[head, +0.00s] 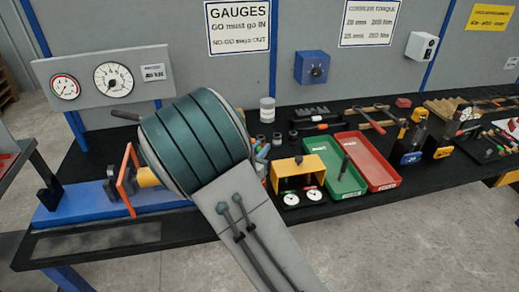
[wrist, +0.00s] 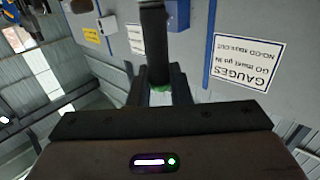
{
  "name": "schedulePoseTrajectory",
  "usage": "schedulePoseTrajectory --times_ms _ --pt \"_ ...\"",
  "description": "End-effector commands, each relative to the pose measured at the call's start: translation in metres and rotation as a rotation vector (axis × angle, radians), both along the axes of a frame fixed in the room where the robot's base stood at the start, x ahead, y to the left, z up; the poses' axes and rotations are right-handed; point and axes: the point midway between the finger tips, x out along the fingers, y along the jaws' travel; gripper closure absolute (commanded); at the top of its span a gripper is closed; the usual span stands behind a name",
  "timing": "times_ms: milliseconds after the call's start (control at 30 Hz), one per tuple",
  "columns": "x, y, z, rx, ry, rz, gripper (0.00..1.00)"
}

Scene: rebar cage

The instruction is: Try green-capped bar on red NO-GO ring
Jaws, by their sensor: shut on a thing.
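In the wrist view my gripper (wrist: 161,92) is shut on a dark bar (wrist: 155,45). A green end of the bar shows between the fingertips, and the rest reaches to the picture's top edge. A yellow block (head: 315,162) with dark openings stands on the bench, right of my arm, with two white dials in front. Small red marks show at the block, but I cannot tell which is the red NO-GO ring.
Right of the block lie a green tray (head: 350,183) with a dark bar in it and a red tray (head: 370,160). A blue fixture (head: 75,205) with an orange frame (head: 126,182) stands at the left. Tools crowd the right of the bench. A GAUGES sign (head: 237,27) hangs behind.

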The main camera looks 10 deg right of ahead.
Motion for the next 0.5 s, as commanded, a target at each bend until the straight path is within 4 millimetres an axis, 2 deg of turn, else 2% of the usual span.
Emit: schedulePoseTrajectory --times_ms 500 --pt "0.0 0.0 -0.015 -0.001 -0.001 0.0 1.0"
